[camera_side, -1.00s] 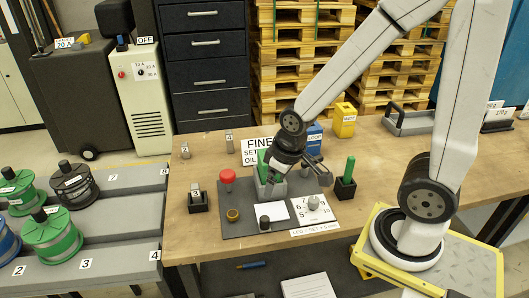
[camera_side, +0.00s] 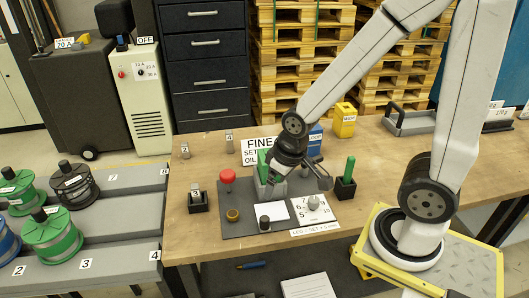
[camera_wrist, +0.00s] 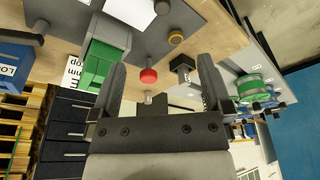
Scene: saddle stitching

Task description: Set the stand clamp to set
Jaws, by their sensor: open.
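No part is clearly labelled as the stand clamp, so I cannot tell which one it is or its setting. A grey stand holding a green block (camera_wrist: 103,62) is on the dark grey panel (camera_side: 238,194). In the side view my gripper (camera_side: 294,180) is over this stand and partly hides it. In the wrist view my gripper (camera_wrist: 160,75) is open, with nothing held between its fingers. The green block is just left of the left finger there. The red button (camera_side: 227,176) appears between the fingers in the wrist view (camera_wrist: 148,76), farther off.
A black holder with a green stick (camera_side: 350,168) is to the right. A blue box (camera_side: 315,139) and yellow box (camera_side: 344,121) stand behind.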

